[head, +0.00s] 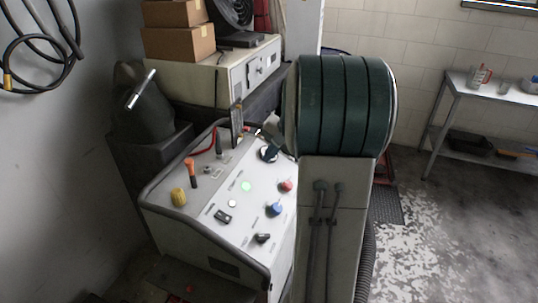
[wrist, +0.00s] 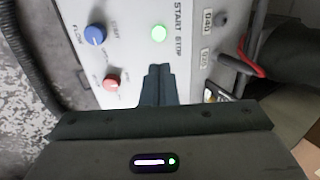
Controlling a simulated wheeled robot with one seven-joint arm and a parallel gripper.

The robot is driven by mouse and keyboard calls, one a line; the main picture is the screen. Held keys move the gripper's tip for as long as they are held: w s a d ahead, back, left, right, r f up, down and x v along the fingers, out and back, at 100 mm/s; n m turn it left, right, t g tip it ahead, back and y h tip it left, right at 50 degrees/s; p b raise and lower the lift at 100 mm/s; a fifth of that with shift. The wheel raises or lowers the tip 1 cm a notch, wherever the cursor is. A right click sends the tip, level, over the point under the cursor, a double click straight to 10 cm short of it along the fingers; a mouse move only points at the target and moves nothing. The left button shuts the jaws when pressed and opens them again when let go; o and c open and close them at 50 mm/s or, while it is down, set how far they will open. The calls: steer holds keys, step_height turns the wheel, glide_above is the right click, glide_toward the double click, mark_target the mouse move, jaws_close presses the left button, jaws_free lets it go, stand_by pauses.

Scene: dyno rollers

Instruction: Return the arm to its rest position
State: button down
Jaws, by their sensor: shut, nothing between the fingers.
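My gripper (wrist: 158,72) is shut and empty in the wrist view. Its dark fingers are pressed together over the white control panel (wrist: 135,45), between a red knob (wrist: 112,81) and the cable side. Contact with the panel cannot be told. In the head view my large green-banded arm link and grey forearm stand in front of the panel's right part and hide much of it. A green lit button (head: 246,186) shows on the panel (head: 200,225), and it also shows in the wrist view (wrist: 159,33).
Cardboard boxes (head: 177,43) sit on a white cabinet (head: 215,78) behind. A metal shelf (head: 497,92) stands right; floor is open before it.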

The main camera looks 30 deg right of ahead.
stand_by(0.5)
steer(key=s+a+r+n+g, duration=0.1)
steer(key=s+a+n, duration=0.1)
steer(key=s+a, duration=0.3)
steer(key=s+a+r+n, duration=0.1)
steer(key=s+a+n, duration=0.1)
steer(key=a, duration=0.5)
steer(key=s+a+f+n+h, duration=0.1)
steer(key=s+a+n, duration=0.2)
steer(key=s, duration=0.4)
steer(key=s+a+f+n+h, duration=0.1)
steer(key=s+a+n+h, duration=0.1)
steer(key=s, duration=0.5)
steer(key=a+n, duration=0.1)
steer(key=a, duration=0.1)
steer(key=shift+a+g, duration=0.3)
steer(key=shift+a, duration=0.05)
steer(key=shift+a, duration=0.1)
